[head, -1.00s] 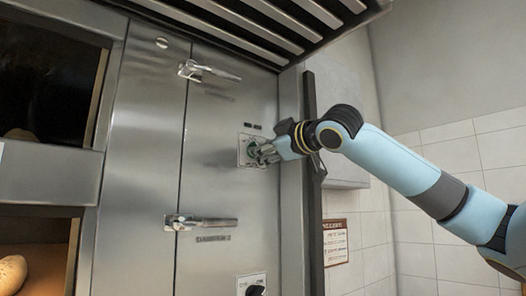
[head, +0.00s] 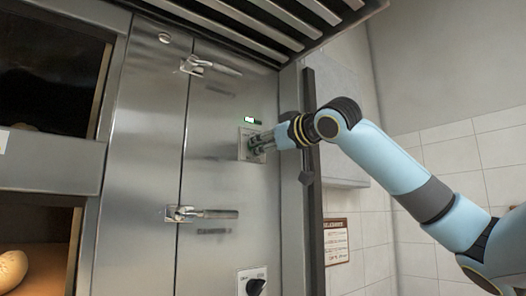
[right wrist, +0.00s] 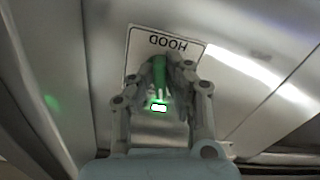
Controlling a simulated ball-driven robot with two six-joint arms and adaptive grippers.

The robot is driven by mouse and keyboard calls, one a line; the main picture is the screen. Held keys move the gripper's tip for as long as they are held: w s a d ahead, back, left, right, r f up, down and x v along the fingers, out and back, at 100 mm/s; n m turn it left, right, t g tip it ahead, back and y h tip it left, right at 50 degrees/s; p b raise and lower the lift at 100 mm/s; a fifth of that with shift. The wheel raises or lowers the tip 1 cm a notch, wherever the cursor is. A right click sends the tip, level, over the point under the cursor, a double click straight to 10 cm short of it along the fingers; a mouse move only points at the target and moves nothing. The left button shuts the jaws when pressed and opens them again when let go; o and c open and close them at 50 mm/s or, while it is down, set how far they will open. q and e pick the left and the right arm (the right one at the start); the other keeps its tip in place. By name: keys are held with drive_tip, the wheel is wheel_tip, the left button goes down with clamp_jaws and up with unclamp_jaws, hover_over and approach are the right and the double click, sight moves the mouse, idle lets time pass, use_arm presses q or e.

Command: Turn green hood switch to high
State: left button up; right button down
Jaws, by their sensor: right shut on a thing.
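The green hood switch (right wrist: 160,68) shows in the right wrist view between my fingers, on a pale plate (right wrist: 135,48) marked HOOD, which appears upside down there. In the head view the plate (head: 243,150) sits on the steel oven front, and my fingers mostly hide the switch. My right gripper (head: 259,143) is shut on the switch; its fingers also show in the right wrist view (right wrist: 160,82). A small indicator (head: 249,120) above the plate glows whitish green, with a dark mark just right of it. The switch's exact setting cannot be read. My left gripper is not in view.
Two door handles (head: 208,67) (head: 201,214) stick out left of the plate. A black knob (head: 256,286) is below. A slatted hood (head: 250,20) hangs overhead. Bread (head: 12,270) lies in the lower oven. A notice (head: 336,241) is on the wall.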

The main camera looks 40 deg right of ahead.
drive_tip(key=m+b, duration=0.1)
drive_tip(key=m, duration=0.3)
drive_tip(key=m+b, duration=0.2)
drive_tip(key=m, duration=0.2)
drive_tip(key=m+b, duration=0.2)
drive_tip(key=m, duration=0.2)
drive_tip(key=shift+a, duration=0.3)
drive_tip(key=shift+b, duration=0.35)
drive_tip(key=c, duration=1.3)
unclamp_jaws()
drive_tip(key=shift+c, duration=0.2)
